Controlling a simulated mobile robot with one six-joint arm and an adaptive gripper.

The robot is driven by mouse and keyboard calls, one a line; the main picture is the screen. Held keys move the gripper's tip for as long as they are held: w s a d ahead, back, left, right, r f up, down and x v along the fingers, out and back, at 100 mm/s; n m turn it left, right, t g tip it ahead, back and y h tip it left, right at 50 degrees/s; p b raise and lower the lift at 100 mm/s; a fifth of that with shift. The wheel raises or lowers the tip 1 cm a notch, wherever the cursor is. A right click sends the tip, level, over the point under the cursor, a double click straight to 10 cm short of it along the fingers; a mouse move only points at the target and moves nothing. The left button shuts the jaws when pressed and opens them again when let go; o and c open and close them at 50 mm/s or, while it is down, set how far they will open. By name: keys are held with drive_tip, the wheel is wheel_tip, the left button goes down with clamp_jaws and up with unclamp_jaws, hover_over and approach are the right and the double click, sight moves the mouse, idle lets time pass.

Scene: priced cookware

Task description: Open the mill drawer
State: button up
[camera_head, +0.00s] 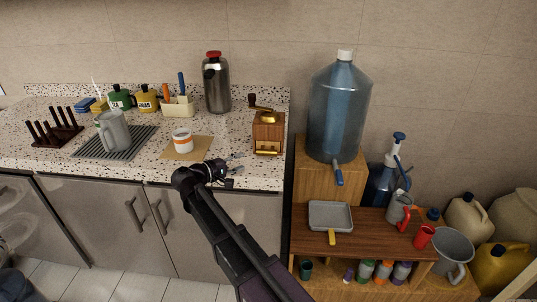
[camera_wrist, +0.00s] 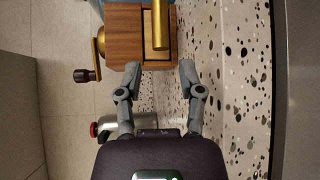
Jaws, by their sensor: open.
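The wooden mill (camera_head: 268,131) stands upright on the speckled counter, with a brass top and a dark-knobbed crank. Its brass drawer handle (camera_head: 267,153) is low on the front. The drawer looks shut in the head view. In the wrist view the mill (camera_wrist: 125,22) is at the top, with the brass handle bar (camera_wrist: 160,25) sticking out. My gripper (camera_head: 238,163) is open and empty, low over the counter, left of and nearer than the mill. In the wrist view my gripper (camera_wrist: 159,75) has its fingers spread below the bar, not touching it.
Left of my gripper, a white-and-orange jar (camera_head: 182,140) stands on a tan mat (camera_head: 203,147). A steel flask (camera_head: 216,84) stands behind. A large blue water bottle (camera_head: 338,110) is right of the mill, on a wooden stand. The counter's front edge runs just below my gripper.

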sight(264, 154)
drive_tip(key=b+x, duration=0.1)
drive_tip(key=x, duration=1.1)
drive_tip(key=shift+d+b, duration=0.15)
drive_tip(key=shift+b, duration=0.15)
clamp_jaws()
